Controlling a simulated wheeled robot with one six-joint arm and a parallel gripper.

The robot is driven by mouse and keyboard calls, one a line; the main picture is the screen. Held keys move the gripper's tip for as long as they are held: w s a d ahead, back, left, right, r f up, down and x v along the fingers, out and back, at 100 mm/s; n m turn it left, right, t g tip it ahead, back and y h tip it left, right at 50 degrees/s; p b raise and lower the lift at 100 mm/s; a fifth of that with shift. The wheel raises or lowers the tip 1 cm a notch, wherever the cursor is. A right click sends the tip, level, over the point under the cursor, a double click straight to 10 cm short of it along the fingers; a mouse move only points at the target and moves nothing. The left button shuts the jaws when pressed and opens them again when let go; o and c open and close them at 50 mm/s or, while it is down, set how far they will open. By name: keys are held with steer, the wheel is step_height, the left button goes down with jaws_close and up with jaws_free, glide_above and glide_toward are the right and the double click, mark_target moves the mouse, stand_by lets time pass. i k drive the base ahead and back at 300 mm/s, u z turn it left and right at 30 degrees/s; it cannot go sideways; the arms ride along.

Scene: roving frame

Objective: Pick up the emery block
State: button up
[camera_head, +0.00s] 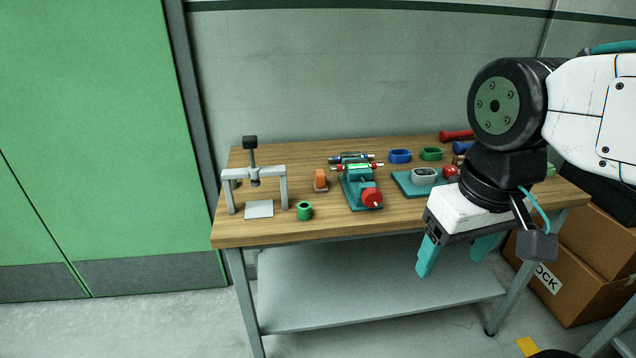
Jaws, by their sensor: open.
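A small orange block with a brownish base (320,180) stands on the wooden workbench (400,218), left of the teal vise. It looks like the emery block, but it is too small to be sure. My gripper (455,257) is open and empty, with its teal fingers pointing down in front of the bench's front edge. It is well to the right of the orange block and apart from it. My arm hides part of the bench's right end.
A teal vise (358,190) with a red knob stands just right of the block. A grey press frame (254,173) and a green ring (304,211) are on its left. Blue (400,156) and green (431,154) oval pieces lie farther back. Cardboard boxes (588,248) stand on the right.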

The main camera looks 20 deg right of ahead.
mark_target(319, 183)
steer(key=u, duration=0.45)
steer(key=i, duration=1.1)
steer(key=u, duration=0.4)
